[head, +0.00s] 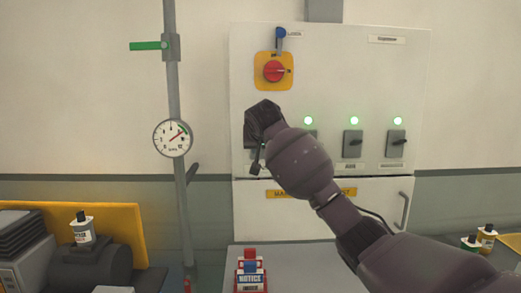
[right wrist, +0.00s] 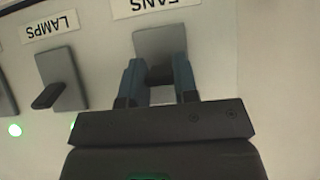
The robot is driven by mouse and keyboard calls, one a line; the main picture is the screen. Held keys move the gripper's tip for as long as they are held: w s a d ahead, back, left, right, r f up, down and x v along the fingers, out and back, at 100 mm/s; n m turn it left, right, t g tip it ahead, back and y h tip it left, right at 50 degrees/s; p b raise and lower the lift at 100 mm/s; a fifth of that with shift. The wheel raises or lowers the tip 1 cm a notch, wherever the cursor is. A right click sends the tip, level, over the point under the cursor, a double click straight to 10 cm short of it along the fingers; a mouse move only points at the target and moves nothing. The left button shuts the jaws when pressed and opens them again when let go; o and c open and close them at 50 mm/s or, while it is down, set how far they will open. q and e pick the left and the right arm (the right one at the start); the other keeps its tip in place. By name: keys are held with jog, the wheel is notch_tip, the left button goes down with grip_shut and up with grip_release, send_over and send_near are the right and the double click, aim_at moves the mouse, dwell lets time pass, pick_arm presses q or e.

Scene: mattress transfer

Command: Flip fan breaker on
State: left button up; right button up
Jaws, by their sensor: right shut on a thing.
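The fan breaker is a grey switch plate (right wrist: 160,42) under an upside-down "FANS" label (right wrist: 158,6) in the right wrist view. Its dark handle (right wrist: 160,74) sits between the two blue-grey fingers of my right gripper (right wrist: 158,82), which is shut on it. In the head view my right gripper (head: 262,122) reaches the left side of the white panel (head: 330,70) and hides the fan breaker. The fan breaker's lamp is hidden in both views. My left gripper is not in view.
Beside it is the lamps breaker (right wrist: 62,78) with its own handle. More breakers (head: 353,143) with lit green lamps line the panel. A red knob on a yellow plate (head: 273,71) is above my gripper. A pipe with a gauge (head: 172,138) stands left.

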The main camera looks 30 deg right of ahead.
jog(key=shift+w+d+r+g+y, duration=0.1)
jog(key=shift+r+g+y, duration=0.3)
jog(key=shift+g, duration=0.4)
jog(key=shift+w+r+g+y, duration=0.1)
jog(key=shift+r+g+y, duration=0.1)
jog(key=shift+g+y, duration=0.45)
jog(key=shift+g, duration=0.25)
jog(key=o, duration=0.9)
jog(key=shift+r, duration=0.1)
jog(key=v, duration=1)
jog(key=shift+s+r, duration=0.25)
